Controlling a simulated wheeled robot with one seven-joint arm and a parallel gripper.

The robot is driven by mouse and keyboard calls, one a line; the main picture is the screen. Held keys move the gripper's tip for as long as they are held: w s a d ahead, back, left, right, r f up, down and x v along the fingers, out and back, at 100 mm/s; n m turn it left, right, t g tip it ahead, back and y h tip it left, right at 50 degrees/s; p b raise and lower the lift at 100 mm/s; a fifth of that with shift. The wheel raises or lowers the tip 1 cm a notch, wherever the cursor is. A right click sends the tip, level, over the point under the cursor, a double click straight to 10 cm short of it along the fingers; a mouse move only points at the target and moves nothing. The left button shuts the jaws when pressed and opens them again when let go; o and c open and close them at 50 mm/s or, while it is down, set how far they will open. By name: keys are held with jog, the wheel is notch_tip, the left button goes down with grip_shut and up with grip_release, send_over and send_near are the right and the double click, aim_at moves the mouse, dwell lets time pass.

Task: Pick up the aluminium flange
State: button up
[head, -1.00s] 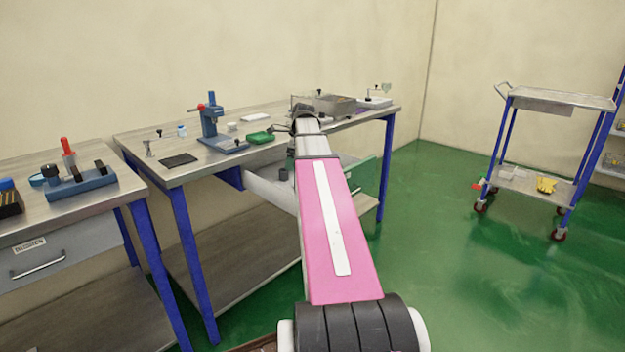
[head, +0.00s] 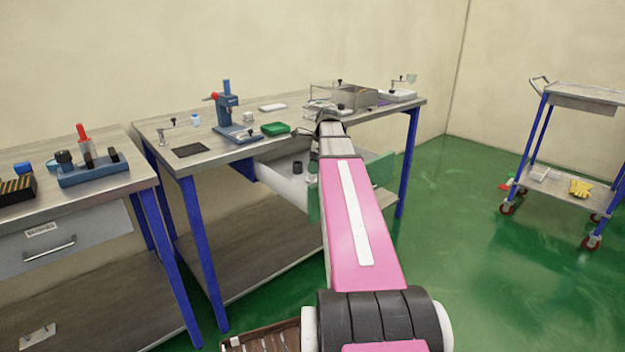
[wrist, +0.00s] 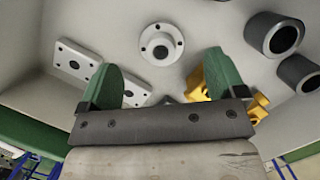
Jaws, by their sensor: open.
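The aluminium flange (wrist: 161,44) is a pale round disc with a raised hub, a dark centre hole and small bolt holes. It lies on the drawer's light floor, at upper middle in the wrist view. My gripper (wrist: 163,66) is open, with its two green fingers apart and nothing between them. In the wrist view the flange appears just beyond the fingertips, in line with the gap; I cannot tell the height between them. In the head view I cannot make out the flange, and my arm hides much of the drawer (head: 277,179).
Beside the flange lie white plates (wrist: 74,64) with holes, yellow fittings (wrist: 195,84) and dark-bored cylinders (wrist: 273,35). The drawer's walls close in around these parts. Above it, the workbench (head: 222,154) carries a blue press (head: 227,112) and a green tray (head: 275,129).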

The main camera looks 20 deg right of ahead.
aim_at(312, 177)
jog(key=x, duration=0.5)
jog(key=shift+s+d+f, duration=0.1)
jog(key=shift+s+d, duration=0.1)
jog(key=shift+d, duration=0.1)
jog(key=c, duration=1)
